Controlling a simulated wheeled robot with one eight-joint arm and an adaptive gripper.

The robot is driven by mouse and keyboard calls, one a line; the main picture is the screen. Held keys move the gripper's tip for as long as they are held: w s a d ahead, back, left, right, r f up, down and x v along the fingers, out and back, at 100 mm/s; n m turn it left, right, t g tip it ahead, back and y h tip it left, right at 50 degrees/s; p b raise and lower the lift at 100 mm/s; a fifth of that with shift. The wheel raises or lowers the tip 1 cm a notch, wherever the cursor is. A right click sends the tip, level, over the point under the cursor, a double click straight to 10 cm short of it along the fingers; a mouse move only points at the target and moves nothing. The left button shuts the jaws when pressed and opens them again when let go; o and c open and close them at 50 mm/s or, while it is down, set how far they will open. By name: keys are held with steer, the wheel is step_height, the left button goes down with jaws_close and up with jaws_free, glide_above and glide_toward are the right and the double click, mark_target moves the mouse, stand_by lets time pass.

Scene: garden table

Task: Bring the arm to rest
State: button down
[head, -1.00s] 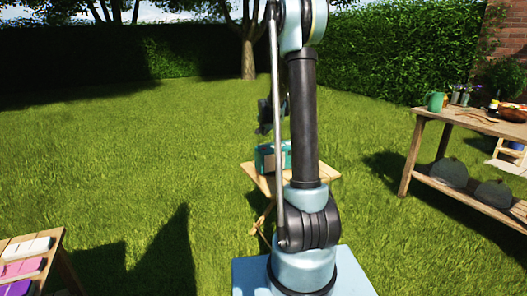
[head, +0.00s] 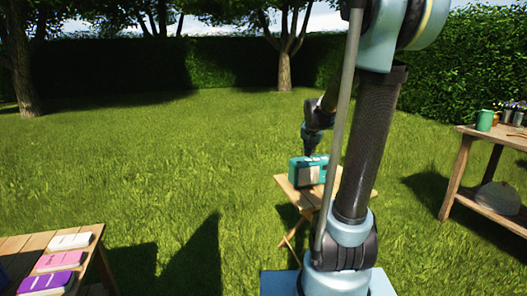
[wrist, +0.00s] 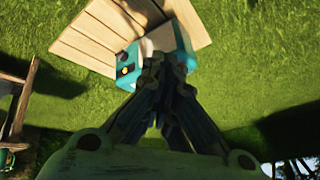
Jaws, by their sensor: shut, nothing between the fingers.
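My arm rises from its base at the right of the head view and reaches toward a small wooden table. My gripper (head: 308,151) hangs just above a teal box-shaped thing with a pale front panel (head: 311,171), which stands on that table (head: 340,190). In the wrist view my gripper (wrist: 155,62) is shut with nothing between its fingers. Its tips overlap the near edge of the teal thing (wrist: 127,68) in the picture; I cannot tell whether they touch it.
A wooden table (head: 92,238) at lower left bears white, pink and purple cases. A wooden workbench (head: 462,165) at right holds a green mug (head: 485,120), with a grey rounded thing (head: 497,198) on its lower shelf. Open lawn lies between, with trees and a hedge behind.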

steer(key=s+f+n+g, duration=0.2)
steer(key=s+f+n, duration=0.1)
steer(key=s, duration=1.4)
steer(key=s+a+f+n+g, duration=0.1)
steer(key=s+f, duration=0.5)
steer(key=s, duration=1.1)
steer(key=n+g, duration=0.1)
steer(key=n, duration=0.1)
steer(key=shift+s+f+n+y, duration=0.2)
steer(key=shift+n+y, duration=0.1)
steer(key=shift+y, duration=0.1)
steer(key=shift+w, duration=0.1)
